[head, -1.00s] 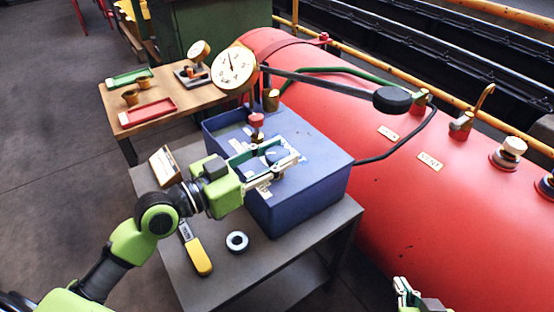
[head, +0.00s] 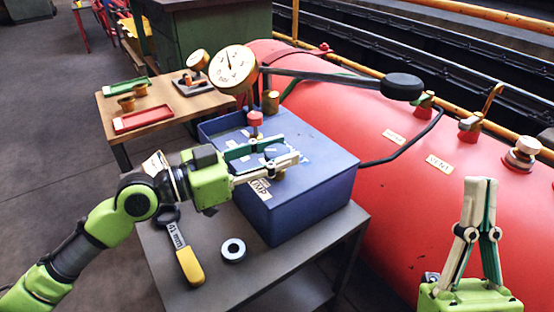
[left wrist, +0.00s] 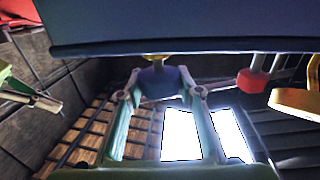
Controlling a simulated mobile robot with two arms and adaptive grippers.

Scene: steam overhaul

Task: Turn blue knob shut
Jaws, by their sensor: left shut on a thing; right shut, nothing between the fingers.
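The blue knob (head: 271,153) sits on top of the blue box (head: 310,200), partly hidden by my left gripper's fingers. My left gripper (head: 280,155) reaches in from the left, low over the box top, with its fingers around the knob. In the left wrist view the blue knob (left wrist: 158,80) sits between the two fingertips (left wrist: 160,84), which are shut on it. The knob's mark cannot be read. My right gripper (head: 482,182) is shut and empty, pointing up in front of the red boiler at the lower right.
A red knob (head: 255,121) stands behind my left gripper. A gauge (head: 231,68) and a long lever with a black weight (head: 402,87) are above the box. A yellow-handled wrench (head: 187,257) and a ring (head: 233,250) lie on the grey table. The red boiler (head: 350,120) fills the right.

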